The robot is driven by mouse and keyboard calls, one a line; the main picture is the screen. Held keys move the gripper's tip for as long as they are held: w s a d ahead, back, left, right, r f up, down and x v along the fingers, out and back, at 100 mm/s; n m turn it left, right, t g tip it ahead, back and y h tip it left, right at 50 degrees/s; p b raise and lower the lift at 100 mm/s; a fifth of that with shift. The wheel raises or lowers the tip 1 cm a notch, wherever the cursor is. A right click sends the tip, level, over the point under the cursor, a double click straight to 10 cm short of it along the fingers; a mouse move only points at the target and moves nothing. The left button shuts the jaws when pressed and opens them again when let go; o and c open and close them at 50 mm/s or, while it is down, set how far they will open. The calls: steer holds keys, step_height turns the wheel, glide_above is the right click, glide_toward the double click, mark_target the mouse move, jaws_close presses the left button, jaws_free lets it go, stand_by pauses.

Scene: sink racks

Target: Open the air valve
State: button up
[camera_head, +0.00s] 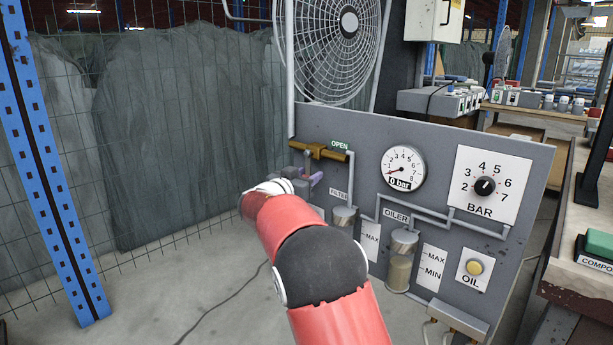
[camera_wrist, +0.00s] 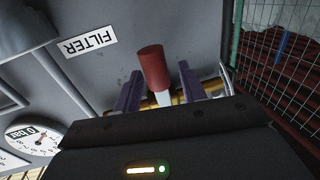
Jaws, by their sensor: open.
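The air valve's brass body (camera_head: 322,151) sits on the pipe at the panel's upper left, beside a green OPEN label (camera_head: 340,145). In the wrist view its red handle (camera_wrist: 153,68) on a pale stem (camera_wrist: 163,99) shows between my purple fingers, with a gap on each side. My gripper (camera_wrist: 160,70) is open around the handle in that picture; I cannot tell how deep the handle sits between the fingers. In the head view my gripper (camera_head: 312,178) is just below the brass valve, partly hidden by my red arm. The handle is not clear there.
The grey panel (camera_head: 437,150) carries a gauge (camera_head: 403,168) reading 0 bar, a BAR knob (camera_head: 485,186), filter and oiler cups, pipes and a yellow OIL button (camera_head: 474,267). A FILTER label (camera_wrist: 90,40) is near the fingers. A wire fence (camera_head: 225,140) and fan (camera_head: 335,45) stand behind.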

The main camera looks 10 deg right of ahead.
steer(key=shift+c, duration=0.4)
jaws_close()
steer(key=shift+s+f+n+b, duration=0.1)
steer(key=shift+s+n+b, duration=0.05)
steer(key=shift+n+b, duration=0.2)
steer(key=shift+s+d+n+b, duration=0.35)
steer(key=shift+n+b, duration=0.4)
steer(key=shift+b, duration=0.2)
steer(key=s+n, duration=0.1)
steer(key=n, duration=0.1)
steer(key=d+r+n+g+b, duration=0.1)
steer(key=n, duration=0.1)
steer(key=shift+s+d, duration=0.1)
steer(key=shift+s, duration=0.25)
steer(key=shift+s+d+r+n+g+p, duration=0.2)
steer(key=shift+s+r+n+g+p, duration=0.15)
steer(key=shift+n, duration=0.5)
steer(key=shift+s+d+r+n+g+p, duration=0.2)
steer(key=shift+r+n, duration=0.25)
steer(key=shift+n, duration=0.4)
